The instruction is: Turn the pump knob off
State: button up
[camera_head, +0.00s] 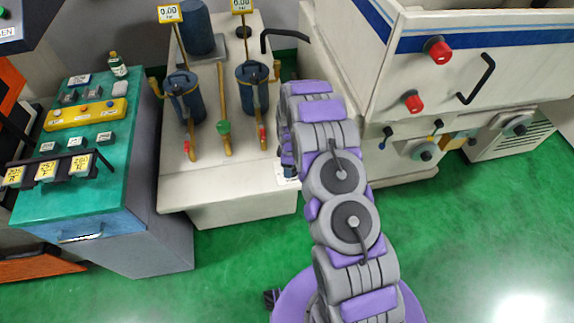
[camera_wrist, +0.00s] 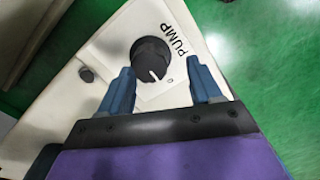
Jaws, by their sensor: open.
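The pump knob (camera_wrist: 152,59) is a round black dial with a white pointer line. In the wrist view the pointer is turned toward the lower right, near that mark. My gripper (camera_wrist: 164,82) is open, with its two blue fingers on either side of the knob's lower part in the picture. I cannot tell how far the fingertips are from the knob. In the head view my arm reaches to the cream cabinet and hides the knob.
The cream pump cabinet (camera_head: 232,182) carries blue canisters and red-handled valves. A green-topped workbench (camera_head: 110,170) stands left. A large white machine (camera_head: 385,95) with red knobs and black handles stands right. A small black button (camera_wrist: 86,74) is left of the knob. Green floor (camera_head: 470,240) is clear at right.

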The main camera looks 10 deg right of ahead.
jog(key=shift+a+r+p, duration=0.6)
jog(key=shift+r+p, duration=0.55)
jog(key=shift+r, duration=7.5)
jog(key=s+d+r+m, duration=0.25)
jog(key=s+r, duration=0.55)
jog(key=r, duration=0.4)
jog(key=s+r+m, duration=0.3)
jog(key=s+r, duration=0.1)
jog(key=s, duration=0.7)
jog(key=s+r+m+g, duration=0.1)
jog(key=s+r+m, duration=0.3)
jog(key=s, duration=0.7)
jog(key=s+r+m, duration=0.3)
jog(key=s+r, duration=0.2)
jog(key=s, duration=0.6)
jog(key=shift+a+g+b, duration=0.2)
jog(key=shift+g+b, duration=0.1)
jog(key=shift+b, duration=0.1)
